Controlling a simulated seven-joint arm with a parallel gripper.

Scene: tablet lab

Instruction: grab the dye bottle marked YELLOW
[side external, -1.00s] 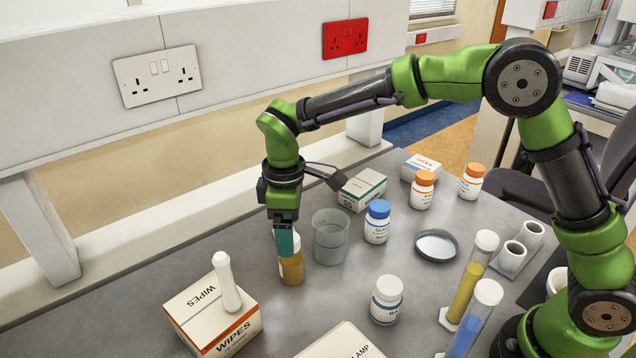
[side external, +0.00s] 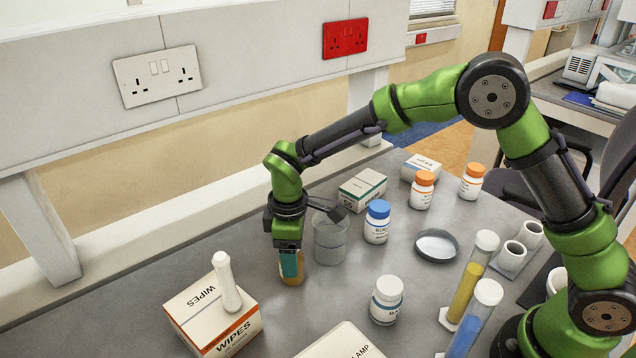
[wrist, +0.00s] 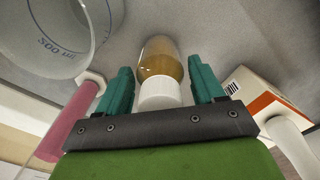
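A small amber bottle (side external: 293,281) with a white cap stands on the grey bench; I cannot read any marking on it. In the side view the teal fingers of my gripper (side external: 290,265) are lowered over it and hide its upper part. In the wrist view the bottle (wrist: 160,60) lies between the two fingers of my gripper (wrist: 160,73), its white cap toward the palm. A gap shows on both sides of the cap, so the gripper is open around it.
A glass beaker (side external: 330,240) stands close to the right of the bottle. A wipes box (side external: 212,318) with a white pestle-like object (side external: 226,283) is at the front left. A pink-filled cylinder (wrist: 72,122) shows in the wrist view. A blue-capped bottle (side external: 377,228) stands beyond the beaker.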

